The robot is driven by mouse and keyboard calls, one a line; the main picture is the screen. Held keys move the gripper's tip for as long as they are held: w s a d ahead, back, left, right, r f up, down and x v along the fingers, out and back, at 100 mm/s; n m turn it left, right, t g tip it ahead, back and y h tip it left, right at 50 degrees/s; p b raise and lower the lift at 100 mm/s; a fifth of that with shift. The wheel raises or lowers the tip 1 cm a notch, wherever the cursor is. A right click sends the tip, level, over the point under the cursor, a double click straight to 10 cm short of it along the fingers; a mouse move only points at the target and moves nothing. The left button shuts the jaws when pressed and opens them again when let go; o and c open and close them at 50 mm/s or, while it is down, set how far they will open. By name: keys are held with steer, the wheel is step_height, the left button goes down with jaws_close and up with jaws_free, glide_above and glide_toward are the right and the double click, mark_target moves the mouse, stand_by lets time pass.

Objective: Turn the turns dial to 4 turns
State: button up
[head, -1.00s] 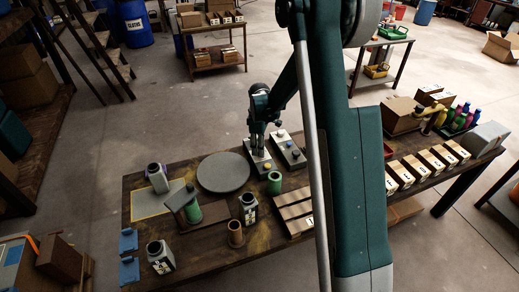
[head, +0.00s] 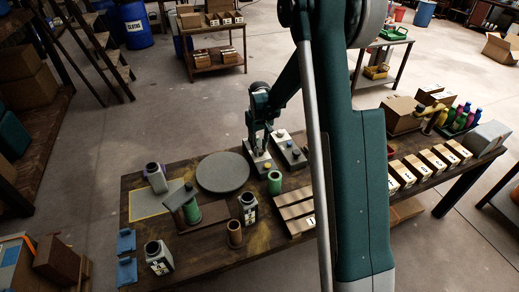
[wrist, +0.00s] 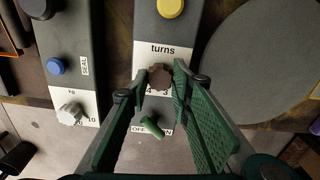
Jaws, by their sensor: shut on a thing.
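The turns dial (wrist: 160,77) is a brown, lobed knob on a grey and white box (wrist: 165,35) lettered "turns". In the wrist view my gripper (wrist: 162,78) has its two green fingers on either side of the dial, closed on it. Digits 4 and 3 show on the white plate just below the knob; the dial's pointer mark cannot be made out. In the head view my gripper (head: 258,150) points down over the box (head: 260,167), and the dial is hidden there.
The box also has a yellow button (wrist: 170,8) and a green OFF/ON switch (wrist: 152,127) close to my fingers. A second box (wrist: 68,45) with a blue button and a white knob stands beside it. A round grey plate (head: 223,173) lies on the other side.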

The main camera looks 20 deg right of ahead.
mark_target(260, 149)
steer(key=m, duration=0.3)
steer(key=shift+m, duration=0.4)
steer(key=shift+d+m+b, duration=0.1)
steer(key=shift+m+b, duration=0.25)
steer(key=shift+m, duration=1.65)
steer(key=o, duration=0.9)
steer(key=shift+r, duration=0.1)
step_height(260, 149, up, 12)
